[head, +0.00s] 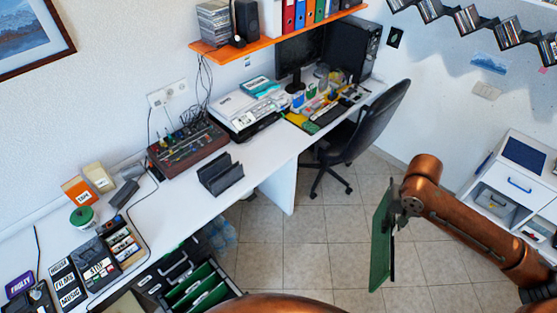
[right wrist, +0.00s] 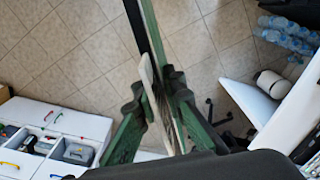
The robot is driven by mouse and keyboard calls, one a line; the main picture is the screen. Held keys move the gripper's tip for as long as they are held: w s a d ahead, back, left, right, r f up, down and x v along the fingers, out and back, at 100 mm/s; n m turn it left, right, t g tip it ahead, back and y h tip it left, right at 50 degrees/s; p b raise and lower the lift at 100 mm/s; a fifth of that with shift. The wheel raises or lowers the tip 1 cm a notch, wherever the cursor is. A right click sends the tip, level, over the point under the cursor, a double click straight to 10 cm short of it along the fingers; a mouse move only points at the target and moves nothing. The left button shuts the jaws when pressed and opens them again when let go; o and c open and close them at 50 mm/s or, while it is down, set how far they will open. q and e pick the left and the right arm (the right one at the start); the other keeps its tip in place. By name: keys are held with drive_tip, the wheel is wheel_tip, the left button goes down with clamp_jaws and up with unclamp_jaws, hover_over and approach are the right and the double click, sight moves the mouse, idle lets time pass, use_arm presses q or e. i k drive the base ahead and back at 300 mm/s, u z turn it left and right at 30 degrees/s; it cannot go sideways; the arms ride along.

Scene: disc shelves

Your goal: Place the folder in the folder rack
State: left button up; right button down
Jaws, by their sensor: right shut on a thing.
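A green folder (head: 381,240) hangs upright, nearly edge-on, in the air above the tiled floor, right of the desk. My right gripper (head: 397,207) is shut on its right side. In the right wrist view the folder (right wrist: 151,32) shows as a thin dark and green strip running up between the fingers (right wrist: 160,108). A dark folder rack (head: 221,179), with upright plates and an open slot between them, stands on the white desk, well left of the folder and apart from it. I see nothing in its slot. My left gripper is not in view.
The white desk (head: 275,150) carries a printer (head: 240,110), a mixer (head: 187,148) and several small items left of the rack. An open drawer with green files (head: 195,290) is below the desk. White drawers (head: 510,190) stand at right.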

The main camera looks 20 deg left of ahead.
sight(227, 183)
drive_tip(key=i, duration=1.2)
drive_tip(key=u, duration=2.95)
